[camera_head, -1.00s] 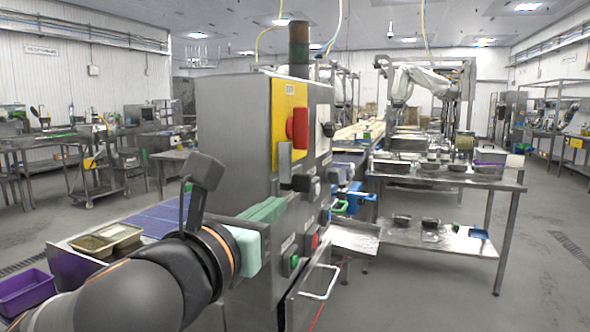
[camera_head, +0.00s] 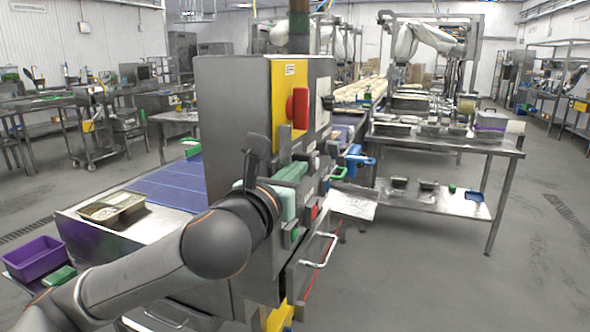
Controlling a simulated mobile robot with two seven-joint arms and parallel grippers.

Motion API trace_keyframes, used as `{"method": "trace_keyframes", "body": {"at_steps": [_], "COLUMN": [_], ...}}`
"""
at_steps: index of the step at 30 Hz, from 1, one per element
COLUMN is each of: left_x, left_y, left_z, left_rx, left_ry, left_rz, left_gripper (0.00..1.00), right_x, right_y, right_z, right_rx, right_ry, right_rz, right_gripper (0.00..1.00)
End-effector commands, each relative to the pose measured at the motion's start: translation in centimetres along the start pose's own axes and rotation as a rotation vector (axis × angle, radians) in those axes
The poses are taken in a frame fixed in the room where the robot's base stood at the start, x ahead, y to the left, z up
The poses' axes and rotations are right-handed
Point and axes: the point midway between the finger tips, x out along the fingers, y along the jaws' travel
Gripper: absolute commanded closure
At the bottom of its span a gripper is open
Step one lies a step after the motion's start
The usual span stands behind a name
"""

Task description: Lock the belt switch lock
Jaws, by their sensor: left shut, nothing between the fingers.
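A grey control cabinet (camera_head: 235,130) stands in the middle of the view. Its yellow panel (camera_head: 283,75) carries a red switch (camera_head: 299,108), with a grey upright bar (camera_head: 285,145) below it that looks like part of the lock. I cannot tell the lock's state. My left gripper (camera_head: 300,170), with pale green fingers, is shut and empty. It is at the cabinet's control face, below the red switch and close to the bar. Whether it touches anything is unclear. My arm and the fingers hide part of the lower controls. My right gripper is not in view.
A metal handle (camera_head: 319,251) sticks out low on the cabinet. A blue belt (camera_head: 170,185), a tan tray (camera_head: 111,208) and a purple bin (camera_head: 36,258) are at left. A steel table (camera_head: 450,142) stands at right. The floor (camera_head: 410,270) in front of it is clear.

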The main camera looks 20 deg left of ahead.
Motion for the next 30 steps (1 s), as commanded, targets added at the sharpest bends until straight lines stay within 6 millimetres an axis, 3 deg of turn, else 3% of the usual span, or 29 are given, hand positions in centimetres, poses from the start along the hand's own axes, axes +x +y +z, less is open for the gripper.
{"method": "trace_keyframes", "body": {"at_steps": [8,18,30], "left_x": [0.2,4.0,4.2], "left_y": [0.0,0.0,0.1], "left_z": [0.1,0.1,0.2], "left_rx": [0.0,-0.001,-0.001], "left_ry": [0.001,0.001,-0.004], "left_rz": [0.001,0.001,0.002], "left_gripper": [1.0,1.0,1.0], "right_x": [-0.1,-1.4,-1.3], "right_y": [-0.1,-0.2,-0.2], "right_z": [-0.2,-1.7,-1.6], "right_rx": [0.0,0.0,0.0], "right_ry": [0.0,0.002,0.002], "right_rz": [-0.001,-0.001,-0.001], "right_gripper": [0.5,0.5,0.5]}}
